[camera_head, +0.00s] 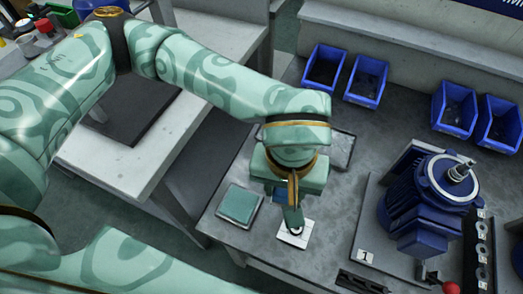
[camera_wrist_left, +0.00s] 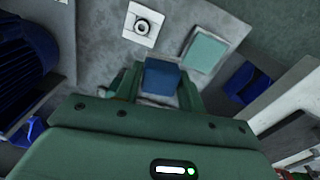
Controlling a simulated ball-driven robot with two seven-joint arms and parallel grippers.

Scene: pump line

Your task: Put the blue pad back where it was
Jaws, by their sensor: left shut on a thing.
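The blue pad (camera_wrist_left: 162,77) is between the two fingers of my left gripper (camera_wrist_left: 160,88) in the left wrist view. The gripper is shut on it. In the head view my left gripper (camera_head: 290,212) points down over the grey table, and only a small part of the blue pad (camera_head: 279,196) shows beside the finger. I cannot tell whether the pad touches the table. A teal pad (camera_head: 240,204) lies to the left of the gripper; it also shows in the wrist view (camera_wrist_left: 205,52). My right gripper is not in view.
A white square plate (camera_head: 296,233) lies just in front of the gripper; the wrist view shows a round fitting on it (camera_wrist_left: 142,25). A grey tray (camera_head: 342,150) is partly hidden behind the gripper. A blue pump (camera_head: 432,195) stands right. Blue bins (camera_head: 366,80) line the back.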

